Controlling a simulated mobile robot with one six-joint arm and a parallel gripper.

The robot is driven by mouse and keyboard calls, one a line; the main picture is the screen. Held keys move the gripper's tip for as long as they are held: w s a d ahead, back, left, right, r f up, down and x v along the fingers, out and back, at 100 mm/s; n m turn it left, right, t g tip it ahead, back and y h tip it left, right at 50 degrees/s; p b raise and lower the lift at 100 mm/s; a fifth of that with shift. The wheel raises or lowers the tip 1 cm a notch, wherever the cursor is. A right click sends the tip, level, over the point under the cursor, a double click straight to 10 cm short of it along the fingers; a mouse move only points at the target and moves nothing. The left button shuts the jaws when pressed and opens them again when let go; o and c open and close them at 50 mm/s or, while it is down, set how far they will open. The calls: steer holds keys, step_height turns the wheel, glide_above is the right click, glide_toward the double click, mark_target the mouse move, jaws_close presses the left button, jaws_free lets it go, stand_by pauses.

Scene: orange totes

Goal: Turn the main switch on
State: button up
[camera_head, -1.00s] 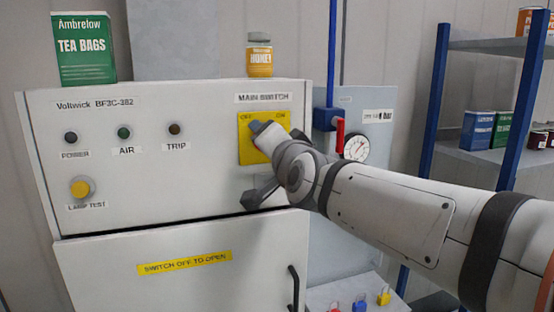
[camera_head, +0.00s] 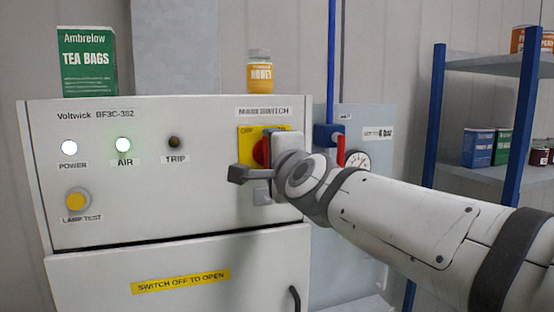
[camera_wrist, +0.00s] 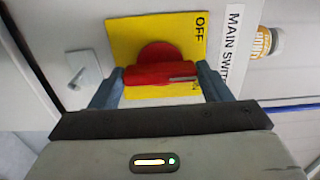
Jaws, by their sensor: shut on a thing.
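The main switch is a red rotary handle (camera_wrist: 160,73) on a yellow plate (camera_wrist: 180,30) marked OFF, with a second marking partly hidden. My gripper (camera_wrist: 160,84) has one finger on each side of the handle and is shut on it. In the wrist view the handle lies across the picture. In the head view part of the red switch (camera_head: 260,153) shows behind my gripper (camera_head: 270,158), which hides the rest. The POWER lamp (camera_head: 69,147) glows white and the AIR lamp (camera_head: 123,144) glows green. The TRIP lamp (camera_head: 174,142) is dark.
A tea bags box (camera_head: 88,62) and a honey jar (camera_head: 260,72) stand on the cabinet (camera_head: 150,210). A red lever (camera_head: 341,149) on a blue pipe and a gauge (camera_head: 357,161) are close right of my gripper. A metal hasp (camera_wrist: 84,75) sits beside the yellow plate.

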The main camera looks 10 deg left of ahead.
steer(key=shift+a+f, duration=0.1)
steer(key=shift+f, duration=0.1)
stand_by(0.3)
steer(key=o, duration=1)
steer(key=shift+r, duration=0.1)
steer(key=shift+s+r, duration=0.1)
steer(key=shift+s, duration=0.05)
steer(key=p+v, duration=0.2)
steer(key=v, duration=0.5)
steer(key=shift+s+d, duration=0.25)
steer(key=shift+s, duration=0.05)
